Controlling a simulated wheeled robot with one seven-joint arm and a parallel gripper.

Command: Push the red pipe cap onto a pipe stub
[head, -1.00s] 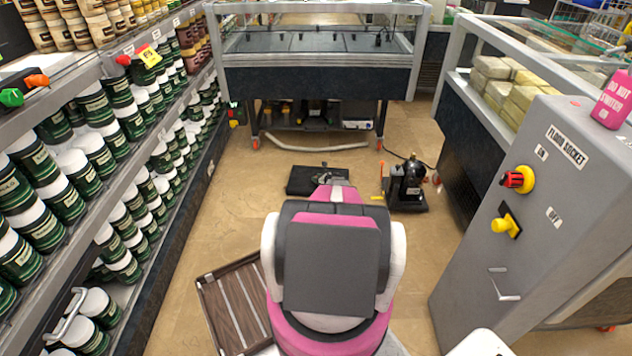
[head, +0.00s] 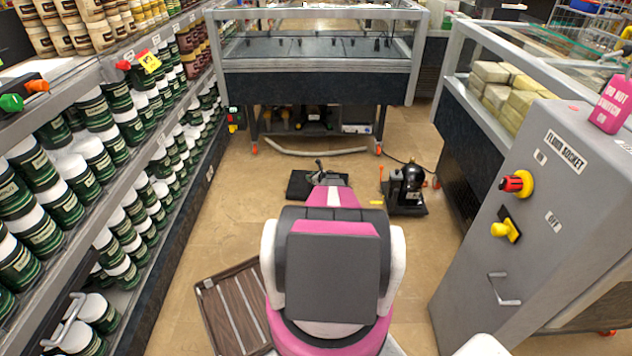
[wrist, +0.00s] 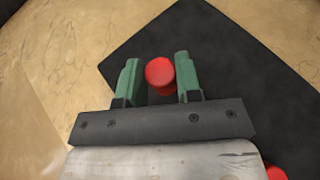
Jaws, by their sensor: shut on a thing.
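In the wrist view my gripper (wrist: 160,82) has two green fingers shut on a red pipe cap (wrist: 160,72). The cap's round top shows between the fingertips, over or beside a black mat (wrist: 235,75). A second red thing (wrist: 275,173) is cut off at the lower right edge of the wrist view. In the head view the black mat (head: 300,186) lies on the floor beyond my arm. The black vacuum pump (head: 406,188) stands on the floor to its right. My arm hides part of the mat, and I cannot make out a pipe stub clearly.
A grey cabinet (head: 540,220) stands at the right and a shelf of green tins (head: 90,150) runs along the left. A glass-topped counter (head: 315,75) closes the back, with a hose (head: 315,151) on the floor below. A slatted brown crate (head: 232,310) lies at lower left.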

